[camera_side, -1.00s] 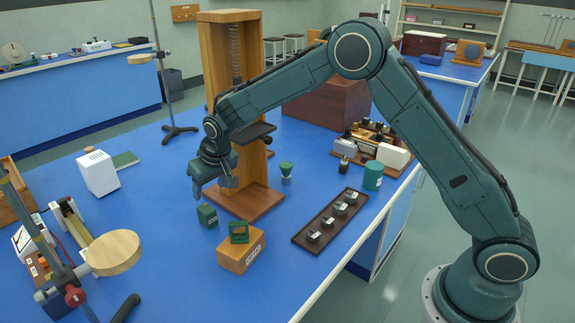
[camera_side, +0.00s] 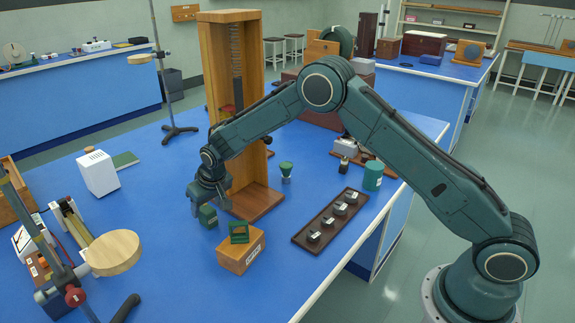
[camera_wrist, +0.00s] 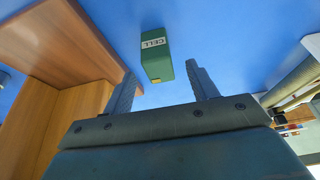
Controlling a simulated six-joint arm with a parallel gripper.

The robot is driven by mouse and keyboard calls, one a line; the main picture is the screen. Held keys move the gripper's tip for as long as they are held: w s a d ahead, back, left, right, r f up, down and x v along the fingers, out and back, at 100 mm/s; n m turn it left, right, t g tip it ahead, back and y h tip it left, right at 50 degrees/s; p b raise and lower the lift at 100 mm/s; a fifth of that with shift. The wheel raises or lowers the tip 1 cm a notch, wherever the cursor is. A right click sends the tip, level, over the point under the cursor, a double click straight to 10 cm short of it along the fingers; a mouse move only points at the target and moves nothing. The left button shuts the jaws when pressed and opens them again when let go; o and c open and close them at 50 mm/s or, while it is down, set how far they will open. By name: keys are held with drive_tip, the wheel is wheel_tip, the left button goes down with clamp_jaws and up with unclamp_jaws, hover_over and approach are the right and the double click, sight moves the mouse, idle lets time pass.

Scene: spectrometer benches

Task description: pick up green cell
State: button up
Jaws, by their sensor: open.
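The green cell (camera_side: 208,216) is a small dark green block standing on the blue bench, left of the wooden stand's base. In the wrist view the green cell (camera_wrist: 155,53) shows a white label reading CELL and a small yellow patch. My gripper (camera_side: 208,200) is just above and beside the cell in the side view. In the wrist view my gripper (camera_wrist: 164,82) has its two fingers spread apart, with the cell beyond the tips and roughly between them. Nothing is held. I cannot tell whether a finger touches the cell.
The tall wooden stand (camera_side: 256,205) rises close to the right of my gripper. A wooden box (camera_side: 241,252) with a green item (camera_side: 239,231) on top sits in front. A dark tray (camera_side: 330,222) of weights lies to the right.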

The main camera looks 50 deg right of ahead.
sight(207, 209)
drive_tip(key=shift+f, duration=0.15)
drive_tip(key=shift+x, duration=2.5)
drive_tip(key=shift+c, duration=0.2)
drive_tip(key=c, duration=1.1)
